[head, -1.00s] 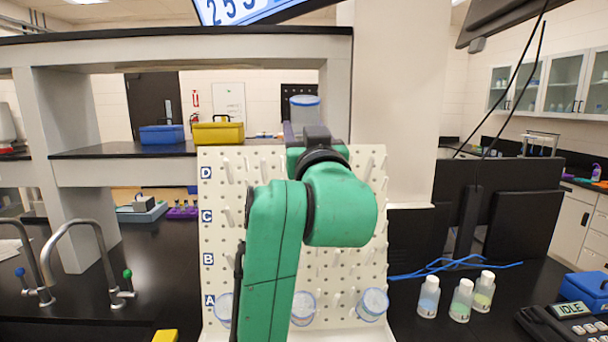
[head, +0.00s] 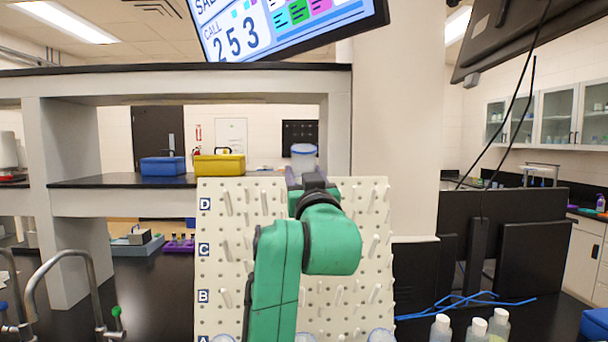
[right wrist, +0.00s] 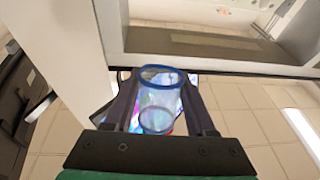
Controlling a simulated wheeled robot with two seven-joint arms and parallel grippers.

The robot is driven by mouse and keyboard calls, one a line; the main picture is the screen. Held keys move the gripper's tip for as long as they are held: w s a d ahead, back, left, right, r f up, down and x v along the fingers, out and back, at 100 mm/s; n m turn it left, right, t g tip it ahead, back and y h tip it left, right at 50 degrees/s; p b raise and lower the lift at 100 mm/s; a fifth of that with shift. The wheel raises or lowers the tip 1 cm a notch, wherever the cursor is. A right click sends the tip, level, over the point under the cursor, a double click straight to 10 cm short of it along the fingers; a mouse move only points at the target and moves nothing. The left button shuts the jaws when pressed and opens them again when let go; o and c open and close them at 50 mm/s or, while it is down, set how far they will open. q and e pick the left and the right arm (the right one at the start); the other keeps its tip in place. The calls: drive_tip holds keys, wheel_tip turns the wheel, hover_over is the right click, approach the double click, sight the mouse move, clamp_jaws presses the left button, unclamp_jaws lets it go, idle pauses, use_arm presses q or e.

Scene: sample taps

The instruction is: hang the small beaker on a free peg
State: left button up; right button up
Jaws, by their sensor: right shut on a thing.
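The small beaker (head: 304,156) is clear with a blue rim. It sits above the top edge of the white pegboard (head: 207,275) in the head view. My right gripper (head: 303,172) is shut on it, mostly hidden behind my green wrist. In the right wrist view the beaker (right wrist: 158,100) stands between the two dark fingers (right wrist: 158,82), rim away from the palm. The board has rows of pale pegs, such as an empty peg (head: 228,203) in row D and another (head: 375,246) in row C. My arm hides the board's middle. My left gripper is out of view.
Beakers hang along row A, cut off by the lower edge; one (head: 380,335) shows at the right. A yellow box (head: 220,165) and a blue box (head: 163,167) stand on the shelf behind. White-capped bottles (head: 441,328) stand right of the board. A monitor (head: 545,255) is farther right.

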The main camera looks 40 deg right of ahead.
drive_tip(key=shift+s+d+f+p+x, duration=0.2)
drive_tip(key=shift+d+f+p+x, duration=0.4)
drive_tip(key=shift+p+x, duration=3.65)
drive_tip(key=shift+w+d+f+b, duration=0.6)
drive_tip(key=shift+w+f+b, duration=0.25)
drive_tip(key=shift+f+b, duration=0.9)
drive_tip(key=shift+w+d+f+b, duration=0.65)
drive_tip(key=shift+w+f+b, duration=0.25)
drive_tip(key=shift+f+b, duration=0.85)
drive_tip(key=shift+w+d+f+b, duration=0.6)
drive_tip(key=shift+w+f+b, duration=0.25)
drive_tip(key=shift+f+b, duration=0.9)
drive_tip(key=shift+w+d+f, duration=0.15)
drive_tip(key=shift+w+f, duration=0.15)
drive_tip(key=shift+f, duration=0.35)
drive_tip(key=o, duration=1.2)
drive_tip(key=shift+o, duration=1.1)
drive_tip(key=shift+s+r, duration=0.2)
drive_tip(key=shift+r, duration=0.05)
